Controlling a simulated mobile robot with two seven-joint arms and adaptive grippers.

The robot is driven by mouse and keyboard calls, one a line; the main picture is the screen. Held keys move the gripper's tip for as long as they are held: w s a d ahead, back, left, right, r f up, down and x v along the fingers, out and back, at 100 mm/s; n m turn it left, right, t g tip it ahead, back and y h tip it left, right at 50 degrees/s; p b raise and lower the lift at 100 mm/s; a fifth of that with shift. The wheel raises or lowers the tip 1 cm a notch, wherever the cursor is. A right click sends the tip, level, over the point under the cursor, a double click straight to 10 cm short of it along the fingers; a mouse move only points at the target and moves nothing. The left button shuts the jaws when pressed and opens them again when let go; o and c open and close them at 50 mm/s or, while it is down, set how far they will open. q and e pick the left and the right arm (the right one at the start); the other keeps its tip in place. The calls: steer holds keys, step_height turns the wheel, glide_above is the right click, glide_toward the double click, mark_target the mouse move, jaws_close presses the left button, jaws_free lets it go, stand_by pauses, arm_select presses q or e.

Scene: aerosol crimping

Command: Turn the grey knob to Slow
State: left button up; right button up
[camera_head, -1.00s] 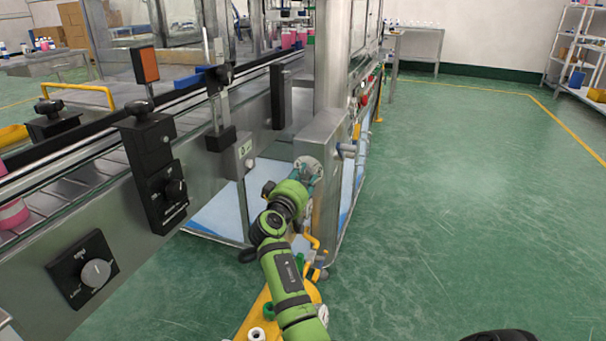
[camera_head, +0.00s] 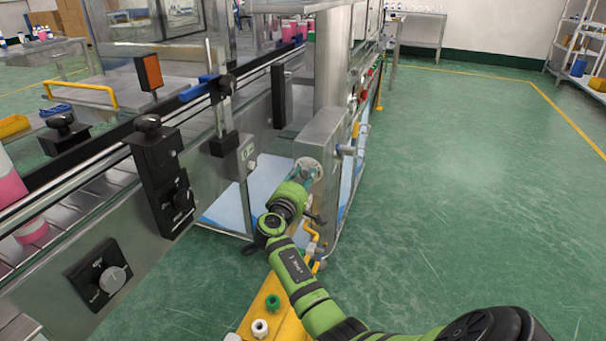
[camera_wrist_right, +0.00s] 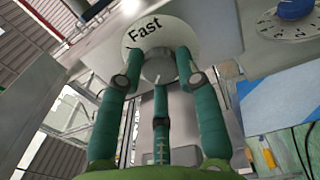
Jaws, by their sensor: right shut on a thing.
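The grey knob (camera_wrist_right: 158,66) sits on a round pale dial (camera_wrist_right: 160,38) in the right wrist view. The word "Fast" shows on the dial above the knob; no other word is visible there. My right gripper (camera_head: 303,178) is at this dial, on the side of a steel box. Its three teal fingers are closed around the knob, one on each side and one below in the wrist view. In the head view the fingers and wrist hide most of the knob and dial. My left gripper is in neither view now.
A blue knob (camera_wrist_right: 295,8) stands on another dial close to the right. A second grey knob (camera_head: 112,279) is on a black panel at lower left. The conveyor (camera_head: 75,195) runs along the left. Yellow pipework (camera_head: 312,238) lies below my wrist. Green floor at right is open.

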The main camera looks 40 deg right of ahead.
steer(key=shift+s+d+f+n, duration=0.15)
steer(key=shift+s+f+n, duration=0.1)
steer(key=shift+n, duration=0.25)
steer(key=o, duration=1.1)
steer(key=shift+s+d+r, duration=0.1)
steer(key=shift+o, duration=0.2)
steer(key=shift+r, duration=0.1)
steer(key=shift+a, duration=0.25)
steer(key=v, duration=1.1)
steer(key=shift+a, duration=0.3)
